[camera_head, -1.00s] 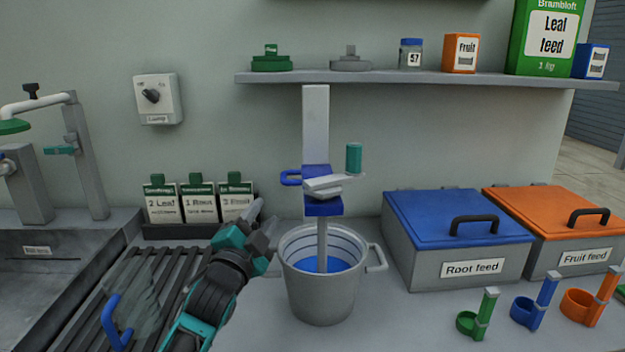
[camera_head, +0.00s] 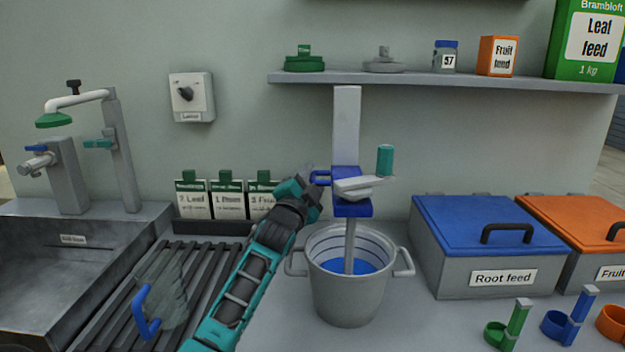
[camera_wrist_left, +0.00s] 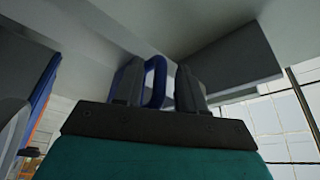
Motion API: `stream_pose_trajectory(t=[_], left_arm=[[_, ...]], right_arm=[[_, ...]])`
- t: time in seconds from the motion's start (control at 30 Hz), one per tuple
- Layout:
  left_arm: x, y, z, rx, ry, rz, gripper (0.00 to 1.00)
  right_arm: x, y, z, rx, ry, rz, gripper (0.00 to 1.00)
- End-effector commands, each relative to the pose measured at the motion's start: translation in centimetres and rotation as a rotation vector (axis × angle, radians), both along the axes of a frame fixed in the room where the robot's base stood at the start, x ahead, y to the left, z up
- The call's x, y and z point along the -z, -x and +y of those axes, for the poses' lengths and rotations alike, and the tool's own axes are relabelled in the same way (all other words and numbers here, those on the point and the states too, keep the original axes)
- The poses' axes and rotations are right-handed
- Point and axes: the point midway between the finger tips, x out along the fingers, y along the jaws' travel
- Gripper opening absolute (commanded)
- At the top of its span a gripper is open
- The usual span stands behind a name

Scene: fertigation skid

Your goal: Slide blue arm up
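The blue arm (camera_head: 351,208) is a blue carriage on an upright grey post (camera_head: 346,125), with a blue loop handle (camera_head: 321,178) on its left side. It stands about midway up the post, above a grey bucket (camera_head: 350,300); a thin grey rod runs down from it into the bucket. My left gripper (camera_head: 311,186) is at the loop handle. In the left wrist view its two fingers (camera_wrist_left: 160,90) stand on either side of the blue handle (camera_wrist_left: 156,78), with a small gap at the right finger. My right gripper is not in view.
A grey crank with a teal knob (camera_head: 385,160) sticks out to the right of the carriage. A shelf (camera_head: 440,82) is above right. Label cards (camera_head: 228,200) stand behind my left arm. A blue-lidded bin (camera_head: 485,235) is at the right, a sink (camera_head: 60,255) at the left.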

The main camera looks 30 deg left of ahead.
Motion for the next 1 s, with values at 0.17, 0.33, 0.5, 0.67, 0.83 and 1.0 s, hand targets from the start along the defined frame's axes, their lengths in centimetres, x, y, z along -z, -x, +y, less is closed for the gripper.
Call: stream_pose_trajectory(t=[0.17,0.33,0.5,0.67,0.83,1.0], left_arm=[[-0.1,-0.4,0.07,0.0,0.0,0.0,0.4],[-0.1,-0.38,0.07,0.0,0.0,0.0,0.4],[-0.09,-0.37,0.07,0.0,0.001,0.0,0.25],[-0.14,-0.36,0.08,0.0,0.001,-0.001,0.1],[-0.21,-0.35,0.12,0.0,0.001,-0.002,0.0],[-0.28,-0.34,0.14,-0.001,-0.001,-0.004,0.0]], right_arm=[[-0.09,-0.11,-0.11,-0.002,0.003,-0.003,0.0],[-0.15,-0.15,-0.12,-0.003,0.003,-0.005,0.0],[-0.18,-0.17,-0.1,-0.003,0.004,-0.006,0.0],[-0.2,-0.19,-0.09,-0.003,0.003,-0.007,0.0],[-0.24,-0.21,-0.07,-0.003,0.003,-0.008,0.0],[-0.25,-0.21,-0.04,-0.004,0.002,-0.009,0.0]])
